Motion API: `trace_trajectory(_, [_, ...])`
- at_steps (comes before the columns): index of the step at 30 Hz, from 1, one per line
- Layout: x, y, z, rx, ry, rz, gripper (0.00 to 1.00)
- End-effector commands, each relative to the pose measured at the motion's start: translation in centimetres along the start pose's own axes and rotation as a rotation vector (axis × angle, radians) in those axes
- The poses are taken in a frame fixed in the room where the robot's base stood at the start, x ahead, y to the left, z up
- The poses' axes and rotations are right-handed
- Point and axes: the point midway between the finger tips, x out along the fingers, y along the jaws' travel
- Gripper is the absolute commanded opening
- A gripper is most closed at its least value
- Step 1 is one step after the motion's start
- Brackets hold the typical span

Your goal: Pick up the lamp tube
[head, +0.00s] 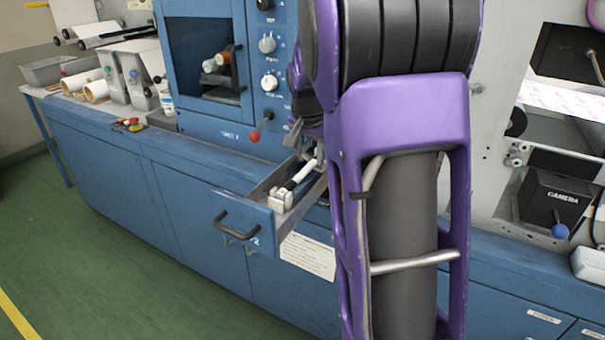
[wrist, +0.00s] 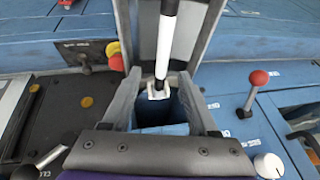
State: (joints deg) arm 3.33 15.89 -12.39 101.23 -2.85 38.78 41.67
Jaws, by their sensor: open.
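The lamp tube is a slim white tube with dark bands. My gripper (wrist: 160,82) is open, with one finger to each side of the tube's line. In the head view my gripper (head: 307,146) is above the drawer's far end, partly hidden by my purple arm.
White rolls and bins stand at the left. The green floor is clear.

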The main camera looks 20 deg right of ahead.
Motion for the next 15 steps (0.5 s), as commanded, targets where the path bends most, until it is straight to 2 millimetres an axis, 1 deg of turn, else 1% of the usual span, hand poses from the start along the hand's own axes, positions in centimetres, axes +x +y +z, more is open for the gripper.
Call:
trace_trajectory(4, [1.0, 0.0, 0.0, 0.000, -0.001, 0.001, 0.59])
trace_trajectory(10, [4.1, -0.3, 0.2, -0.001, -0.002, 0.002, 0.59])
trace_trajectory(12, [4.8, -0.4, 0.2, -0.002, -0.001, 0.001, 0.59])
trace_trajectory(15, [5.5, -0.4, 0.1, -0.002, 0.000, 0.001, 0.59])
